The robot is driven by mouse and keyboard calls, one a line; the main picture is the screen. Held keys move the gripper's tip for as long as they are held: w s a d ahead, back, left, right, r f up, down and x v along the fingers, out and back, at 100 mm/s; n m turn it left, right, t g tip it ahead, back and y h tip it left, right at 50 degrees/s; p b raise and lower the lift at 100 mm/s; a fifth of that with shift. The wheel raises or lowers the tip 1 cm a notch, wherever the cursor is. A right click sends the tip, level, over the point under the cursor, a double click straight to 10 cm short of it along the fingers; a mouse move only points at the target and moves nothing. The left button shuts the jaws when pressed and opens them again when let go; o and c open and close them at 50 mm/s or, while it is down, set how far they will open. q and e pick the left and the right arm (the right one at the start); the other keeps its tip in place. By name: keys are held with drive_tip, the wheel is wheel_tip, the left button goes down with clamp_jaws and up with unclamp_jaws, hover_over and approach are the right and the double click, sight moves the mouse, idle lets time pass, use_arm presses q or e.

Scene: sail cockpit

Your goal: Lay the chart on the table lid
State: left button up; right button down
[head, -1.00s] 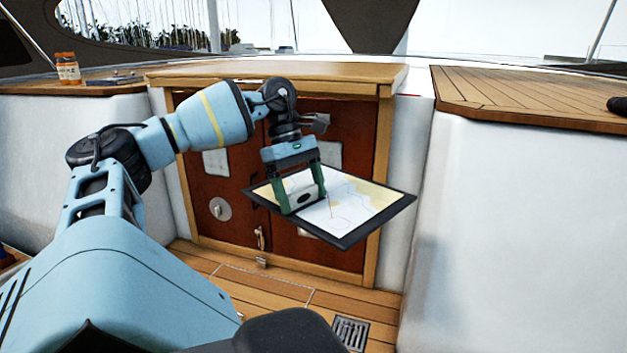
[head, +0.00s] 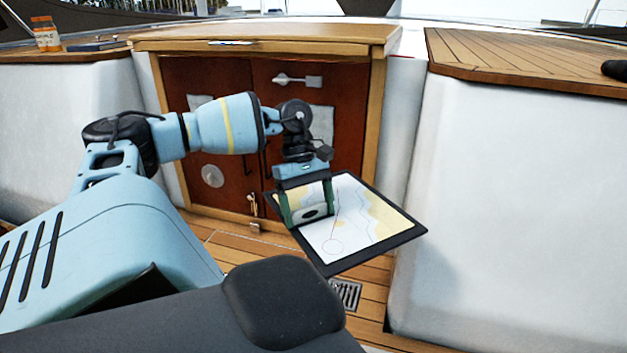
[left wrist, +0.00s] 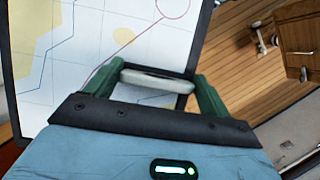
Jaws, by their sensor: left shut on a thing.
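The chart (head: 362,222) is a flat board with a dark border, showing white and yellow areas and a thin red line with a circle. My left gripper (head: 308,213) is shut on the chart at its left part, with green fingers around a pale bar. The chart hangs tilted in the air in front of the cabinet, above the floor. The left wrist view shows the chart (left wrist: 90,35) and the pale bar between the fingers (left wrist: 155,82). I cannot tell for sure which surface is the table lid. My right gripper is not in view.
A wooden cabinet top (head: 330,40) lies above red-brown doors (head: 225,155). An orange jar (head: 46,35) stands at far left. A slatted bench (head: 520,65) is at right. A drain grate (head: 345,292) is in the floor.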

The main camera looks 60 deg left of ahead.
sight(328, 253)
use_arm(q)
drive_tip(key=w+d+f+m+g+y, duration=0.1)
drive_tip(key=d+f+m+g, duration=0.2)
drive_tip(key=d+f+m, duration=0.8)
drive_tip(key=s+d+f+m+y, duration=0.1)
drive_tip(key=d+f+m, duration=0.2)
drive_tip(key=d, duration=0.6)
drive_tip(key=s+d+f+m+g+y, duration=0.1)
drive_tip(key=d+f+m+y, duration=0.1)
drive_tip(key=d+f, duration=0.5)
drive_tip(key=d+m, duration=0.1)
drive_tip(key=d, duration=0.2)
drive_tip(key=shift+d+f+y, duration=0.15)
drive_tip(key=shift+f+y, duration=0.15)
